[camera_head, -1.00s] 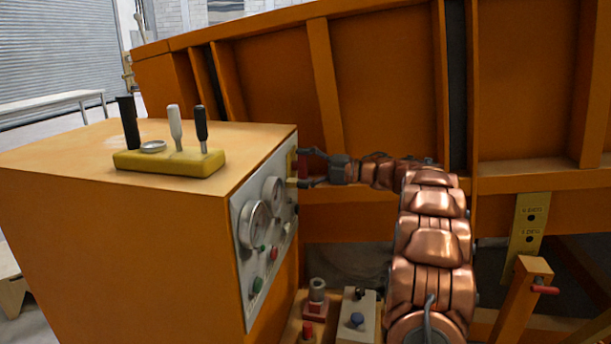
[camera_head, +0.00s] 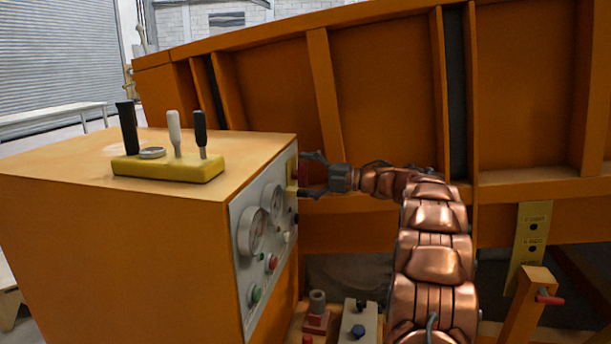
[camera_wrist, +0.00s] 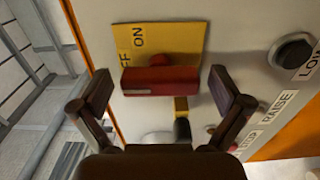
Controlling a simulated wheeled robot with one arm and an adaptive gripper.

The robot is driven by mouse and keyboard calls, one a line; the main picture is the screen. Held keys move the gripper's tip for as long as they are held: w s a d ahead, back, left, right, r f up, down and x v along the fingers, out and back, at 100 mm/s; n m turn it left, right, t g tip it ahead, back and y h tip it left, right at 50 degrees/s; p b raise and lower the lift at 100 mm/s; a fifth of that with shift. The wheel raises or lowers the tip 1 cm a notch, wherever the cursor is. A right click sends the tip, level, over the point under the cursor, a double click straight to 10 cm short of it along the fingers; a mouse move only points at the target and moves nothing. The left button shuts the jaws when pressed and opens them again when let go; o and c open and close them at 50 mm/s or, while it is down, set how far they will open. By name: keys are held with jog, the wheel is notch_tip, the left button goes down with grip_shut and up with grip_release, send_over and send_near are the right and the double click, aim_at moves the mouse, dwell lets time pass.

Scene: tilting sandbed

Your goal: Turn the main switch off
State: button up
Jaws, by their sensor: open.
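The main switch is a red bar handle (camera_wrist: 160,81) on a yellow plate (camera_wrist: 190,42) marked ON and, partly hidden, OFF. The bar lies crosswise in the wrist view. My gripper (camera_wrist: 163,90) is open, with one finger on each side of the bar and gaps visible at both ends. In the head view my gripper (camera_head: 303,174) reaches to the far end of the grey control panel (camera_head: 256,275), where the switch is mostly hidden by the panel's slant.
The panel is on an orange cabinet (camera_head: 110,235) with gauges and buttons. Levers stand on a yellow base (camera_head: 170,170) on top. A black knob (camera_wrist: 292,53) is right of the switch. The orange sandbed wall (camera_head: 390,90) is behind my arm.

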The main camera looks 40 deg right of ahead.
jog(key=v, duration=1.2)
jog(key=shift+s, duration=0.1)
dwell(0.4)
